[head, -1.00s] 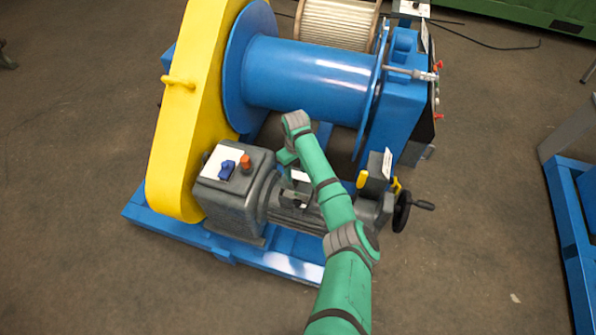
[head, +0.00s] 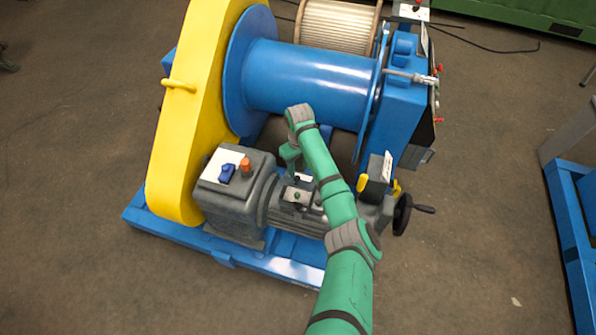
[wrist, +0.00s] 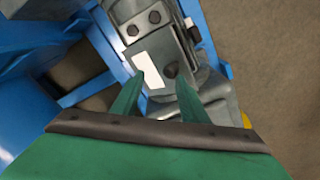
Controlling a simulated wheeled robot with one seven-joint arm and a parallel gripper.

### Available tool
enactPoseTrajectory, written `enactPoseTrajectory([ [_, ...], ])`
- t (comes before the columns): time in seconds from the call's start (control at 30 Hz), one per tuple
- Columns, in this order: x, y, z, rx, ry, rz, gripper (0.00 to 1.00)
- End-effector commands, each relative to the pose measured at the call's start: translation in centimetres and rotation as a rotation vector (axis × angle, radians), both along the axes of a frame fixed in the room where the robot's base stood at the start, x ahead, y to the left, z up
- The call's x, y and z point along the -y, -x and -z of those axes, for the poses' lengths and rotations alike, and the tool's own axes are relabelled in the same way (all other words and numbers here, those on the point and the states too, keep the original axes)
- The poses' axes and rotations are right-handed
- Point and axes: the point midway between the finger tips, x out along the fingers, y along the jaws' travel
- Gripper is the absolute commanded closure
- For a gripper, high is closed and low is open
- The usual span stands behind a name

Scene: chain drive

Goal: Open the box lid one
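A small grey terminal box (head: 297,197) sits on top of the motor in the head view, partly hidden by my arm; it may be the box the task means. In the head view my gripper (head: 290,158) points down just behind the small box. I cannot tell whether it touches the box or whether a lid is raised.
A larger grey box (head: 235,190) with blue and orange controls stands left of the motor. A yellow guard (head: 190,120) and blue drum (head: 305,80) rise behind. A handwheel (head: 403,213) sticks out at the right.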

Motion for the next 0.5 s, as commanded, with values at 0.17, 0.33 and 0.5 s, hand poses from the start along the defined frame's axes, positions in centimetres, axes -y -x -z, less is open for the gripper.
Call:
enactPoseTrajectory([
  [0.17, 0.1, -0.4, -1.1, 0.001, 0.0, -0.001, 0.62],
  [0.33, 0.0, -0.8, -2.0, 0.002, -0.003, -0.002, 0.62],
  [0.5, 0.1, -1.1, -2.9, 0.001, -0.002, -0.003, 0.62],
])
